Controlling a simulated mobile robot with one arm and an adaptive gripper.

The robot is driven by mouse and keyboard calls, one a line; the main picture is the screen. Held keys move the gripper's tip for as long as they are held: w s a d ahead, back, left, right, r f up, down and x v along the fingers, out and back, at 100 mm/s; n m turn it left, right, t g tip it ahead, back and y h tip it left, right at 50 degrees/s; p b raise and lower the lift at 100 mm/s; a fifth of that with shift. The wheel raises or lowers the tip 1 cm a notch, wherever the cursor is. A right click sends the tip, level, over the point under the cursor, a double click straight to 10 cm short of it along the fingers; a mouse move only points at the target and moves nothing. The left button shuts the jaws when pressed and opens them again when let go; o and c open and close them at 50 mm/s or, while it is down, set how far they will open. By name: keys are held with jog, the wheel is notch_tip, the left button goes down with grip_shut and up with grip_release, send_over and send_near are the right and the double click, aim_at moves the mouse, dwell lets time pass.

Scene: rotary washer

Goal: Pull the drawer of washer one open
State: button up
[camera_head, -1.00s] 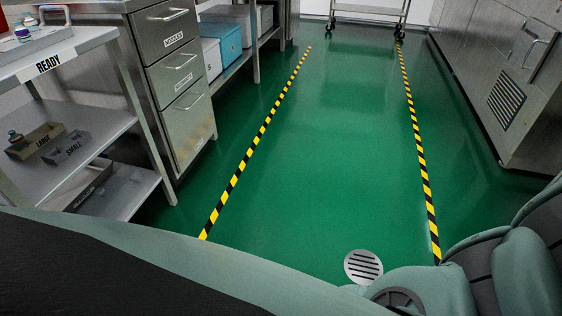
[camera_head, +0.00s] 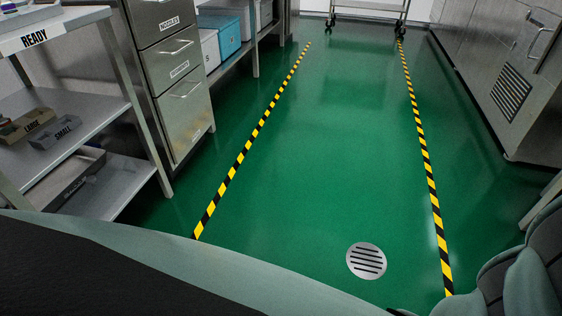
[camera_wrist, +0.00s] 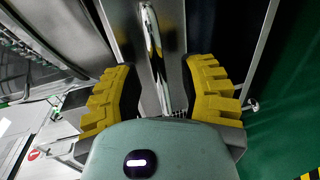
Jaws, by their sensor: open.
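In the wrist view my gripper (camera_wrist: 162,90) is open, with its two yellow ridged fingers spread apart. A long, shiny metal bar handle (camera_wrist: 152,35) on a steel front lies between and beyond the fingers. I cannot tell whether the fingers touch it. No label for washer one shows, so I cannot tell whether this handle is on its drawer. The head view shows part of my arm at the lower right, but not my gripper.
A READY shelf (camera_head: 70,24) and a steel drawer cabinet (camera_head: 180,105) stand at the left. A steel unit with a vent grille (camera_head: 511,95) stands at the right. A floor drain (camera_head: 366,261) lies in the clear green aisle between striped lines. A wheeled cart (camera_head: 368,8) stands at the back.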

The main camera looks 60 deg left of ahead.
jog(key=shift+w+d+f, duration=0.1)
jog(key=shift+d, duration=0.05)
grip_shut()
dwell(0.4)
